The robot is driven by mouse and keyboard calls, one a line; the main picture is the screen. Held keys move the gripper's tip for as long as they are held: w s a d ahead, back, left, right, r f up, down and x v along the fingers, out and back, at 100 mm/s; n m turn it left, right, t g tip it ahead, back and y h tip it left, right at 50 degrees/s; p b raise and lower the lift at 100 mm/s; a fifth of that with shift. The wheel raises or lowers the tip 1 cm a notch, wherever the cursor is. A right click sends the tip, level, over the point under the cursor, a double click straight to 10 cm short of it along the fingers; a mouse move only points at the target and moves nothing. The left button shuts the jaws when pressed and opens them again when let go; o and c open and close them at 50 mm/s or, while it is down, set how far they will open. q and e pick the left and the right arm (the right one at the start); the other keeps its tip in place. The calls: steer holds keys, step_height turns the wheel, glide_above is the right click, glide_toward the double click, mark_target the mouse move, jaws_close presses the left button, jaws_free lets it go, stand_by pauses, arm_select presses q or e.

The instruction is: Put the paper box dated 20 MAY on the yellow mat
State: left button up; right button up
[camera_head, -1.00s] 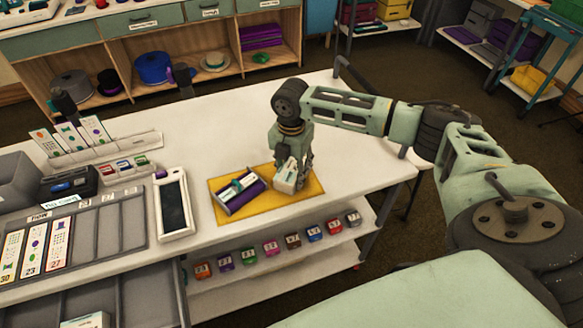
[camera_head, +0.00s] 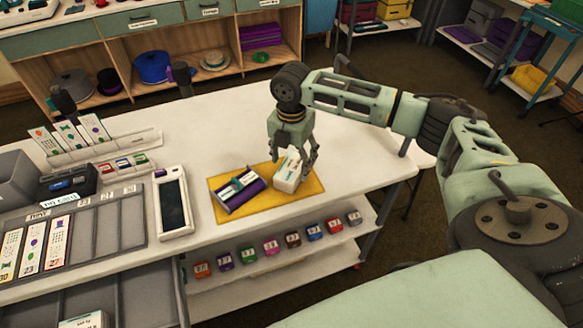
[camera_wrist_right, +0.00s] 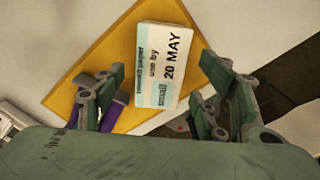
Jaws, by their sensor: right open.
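The white paper box (camera_head: 288,172) with pale blue bands is at the right part of the yellow mat (camera_head: 304,188). In the right wrist view the box (camera_wrist_right: 162,66) reads "20 MAY" and "use by", over the yellow mat (camera_wrist_right: 95,58). In the head view the box looks slanted; I cannot tell whether it lies fully flat. My right gripper (camera_head: 294,164) is open, its fingers apart on either side of the box; it also shows in the wrist view (camera_wrist_right: 155,85). My left gripper is not in view.
A purple item with a white and teal top (camera_head: 240,191) lies on the mat's left part, close to the box. A white handheld device (camera_head: 173,202) and a card tray (camera_head: 105,232) are further left. Small coloured blocks (camera_head: 271,247) line the shelf below. The table behind the mat is clear.

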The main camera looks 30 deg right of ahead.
mark_target(291, 167)
step_height(291, 167, up, 9)
steer(key=b, duration=0.1)
steer(key=shift+f, duration=0.1)
stand_by(0.6)
